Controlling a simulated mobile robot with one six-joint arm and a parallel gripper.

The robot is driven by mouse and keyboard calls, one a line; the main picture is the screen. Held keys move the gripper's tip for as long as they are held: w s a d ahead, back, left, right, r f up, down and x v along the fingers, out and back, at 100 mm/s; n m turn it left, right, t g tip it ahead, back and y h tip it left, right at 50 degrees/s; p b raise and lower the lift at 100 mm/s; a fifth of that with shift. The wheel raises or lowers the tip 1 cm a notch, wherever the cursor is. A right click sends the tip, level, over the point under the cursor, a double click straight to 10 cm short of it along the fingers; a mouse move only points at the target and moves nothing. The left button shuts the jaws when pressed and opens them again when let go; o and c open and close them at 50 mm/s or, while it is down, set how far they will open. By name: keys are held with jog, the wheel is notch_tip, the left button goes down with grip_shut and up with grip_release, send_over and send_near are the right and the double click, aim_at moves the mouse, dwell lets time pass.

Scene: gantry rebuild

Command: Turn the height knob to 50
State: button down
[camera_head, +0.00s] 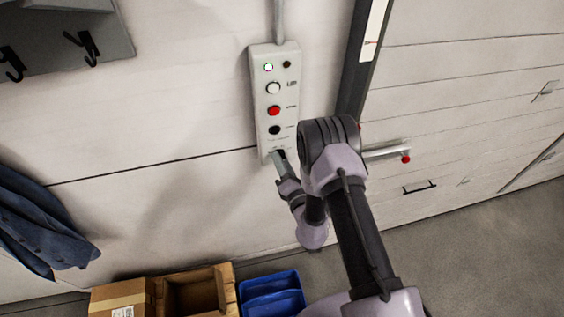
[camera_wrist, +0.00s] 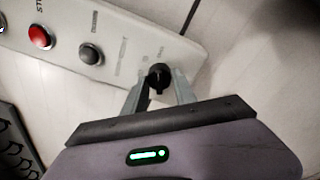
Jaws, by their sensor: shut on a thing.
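The height knob (camera_wrist: 158,76) is a small black knob at the lower end of a pale control panel (camera_head: 262,100) on the wall. In the wrist view my gripper (camera_wrist: 160,84) has a finger on each side of the knob and is shut on it. In the head view my gripper (camera_head: 281,160) reaches the panel's bottom end, where the knob is mostly hidden by the fingers. The knob's scale and setting are too blurred to read.
Above the knob are a black button (camera_head: 274,130), a red button (camera_head: 273,111), a white button (camera_head: 273,88) and a lit lamp (camera_head: 268,67). A grey handle with a red end (camera_head: 405,159) sticks out at right. A blue bin (camera_head: 271,294) and cardboard boxes (camera_head: 122,298) stand below.

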jog(key=shift+w+r+n+h+b, duration=0.15)
jog(key=shift+n+h+b, duration=0.4)
jog(key=shift+n+b, duration=2.3)
jog(key=shift+s+r+n+h+b, duration=0.1)
jog(key=shift+n+h+b, duration=0.45)
jog(key=shift+n, duration=4.6)
jog(key=c, duration=1)
grip_release()
jog(key=shift+w, duration=0.1)
jog(key=shift+f, duration=0.1)
